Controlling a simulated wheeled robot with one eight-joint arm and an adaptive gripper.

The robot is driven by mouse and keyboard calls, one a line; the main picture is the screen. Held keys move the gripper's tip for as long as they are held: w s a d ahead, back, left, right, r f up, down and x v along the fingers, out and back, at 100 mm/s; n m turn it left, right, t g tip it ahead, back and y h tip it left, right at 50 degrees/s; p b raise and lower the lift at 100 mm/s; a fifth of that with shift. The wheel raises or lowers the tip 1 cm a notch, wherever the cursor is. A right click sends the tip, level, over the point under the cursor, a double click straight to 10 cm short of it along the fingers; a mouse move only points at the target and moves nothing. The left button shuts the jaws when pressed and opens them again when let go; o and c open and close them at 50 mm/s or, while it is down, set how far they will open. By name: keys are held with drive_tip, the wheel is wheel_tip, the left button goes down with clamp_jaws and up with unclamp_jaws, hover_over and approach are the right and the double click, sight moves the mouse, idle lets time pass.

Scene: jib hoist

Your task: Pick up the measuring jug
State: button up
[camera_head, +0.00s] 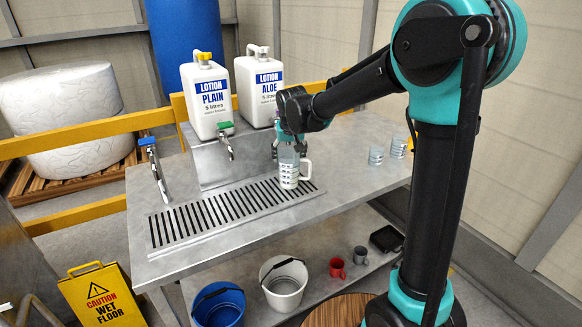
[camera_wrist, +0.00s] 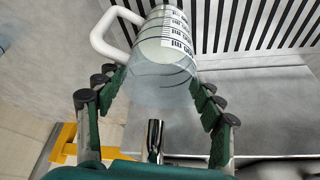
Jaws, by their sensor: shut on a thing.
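The measuring jug (camera_head: 289,168) is a clear, pale vessel with dark scale marks and a white handle. It is at the right end of the slotted drip grate on the metal bench. In the wrist view the jug (camera_wrist: 166,60) lies between the two green fingers, with its white handle to the left. My gripper (camera_head: 287,140) is around the upper part of the jug and shut on it; it also shows in the wrist view (camera_wrist: 162,88). Whether the jug's base touches the grate I cannot tell.
Lotion containers marked PLAIN (camera_head: 207,98) and ALOE (camera_head: 259,90) stand on a metal stand behind, with taps in front. Two clear vessels (camera_head: 376,155) stand at the bench's right. A blue bucket (camera_head: 218,305), a white bucket (camera_head: 284,284) and mugs (camera_head: 337,267) are below.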

drive_tip(key=shift+r, duration=0.15)
drive_tip(key=shift+r, duration=1.4)
drive_tip(key=shift+s+r, duration=0.2)
drive_tip(key=shift+s+d, duration=0.55)
drive_tip(key=shift+s, duration=2.3)
drive_tip(key=shift+s+d, duration=0.6)
drive_tip(key=shift+s, duration=2.25)
drive_tip(key=shift+s+d, duration=0.55)
drive_tip(key=shift+s, duration=2.3)
